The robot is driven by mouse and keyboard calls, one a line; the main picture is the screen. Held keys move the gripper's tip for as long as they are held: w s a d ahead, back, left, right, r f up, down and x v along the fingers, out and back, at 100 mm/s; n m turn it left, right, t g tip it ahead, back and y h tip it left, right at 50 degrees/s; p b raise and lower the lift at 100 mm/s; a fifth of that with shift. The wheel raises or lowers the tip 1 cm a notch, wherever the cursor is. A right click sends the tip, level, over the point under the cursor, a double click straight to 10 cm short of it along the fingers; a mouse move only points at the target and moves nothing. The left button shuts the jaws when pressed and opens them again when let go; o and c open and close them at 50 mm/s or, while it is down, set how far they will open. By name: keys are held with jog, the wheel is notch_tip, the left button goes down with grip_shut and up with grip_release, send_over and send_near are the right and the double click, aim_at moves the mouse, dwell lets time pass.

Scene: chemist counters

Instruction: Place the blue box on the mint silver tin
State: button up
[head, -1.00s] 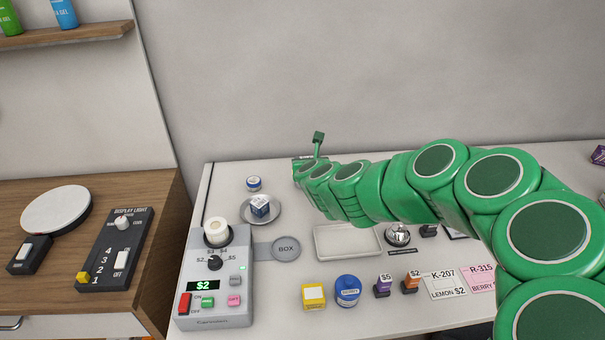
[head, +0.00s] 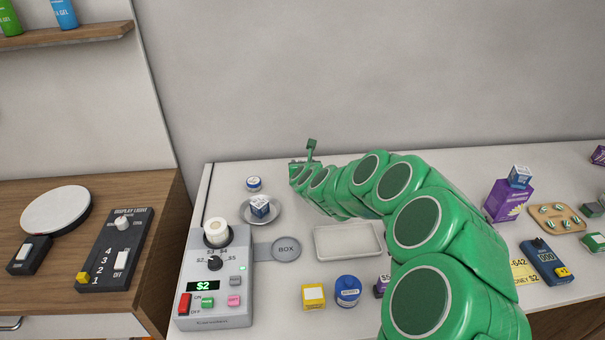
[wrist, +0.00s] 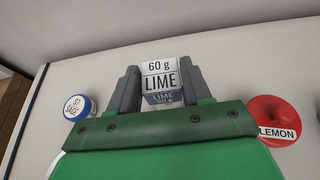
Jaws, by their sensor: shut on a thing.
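My gripper (wrist: 160,75) has its two grey fingers on either side of a small white and grey-blue item labelled "60 g LIME" (wrist: 159,83), and is shut on it. In the head view my green arm reaches to the back of the counter and hides most of the gripper end. Another small blue and white box (head: 520,174) stands on top of a purple carton (head: 508,200) at the right. I cannot make out a mint label.
A blue-lidded sage jar (wrist: 76,106) is left of my gripper and a red lemon-labelled lid (wrist: 276,121) is right of it. A grey control device (head: 214,280), an empty pale tray (head: 349,242), a yellow box (head: 313,297) and a blue jar (head: 347,291) stand nearer.

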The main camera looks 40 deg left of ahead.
jog(key=shift+w+a+f, duration=0.2)
jog(key=shift+a+f, duration=0.05)
jog(key=shift+f, duration=1.6)
jog(key=o, duration=1.1)
jog(key=shift+f, duration=0.1)
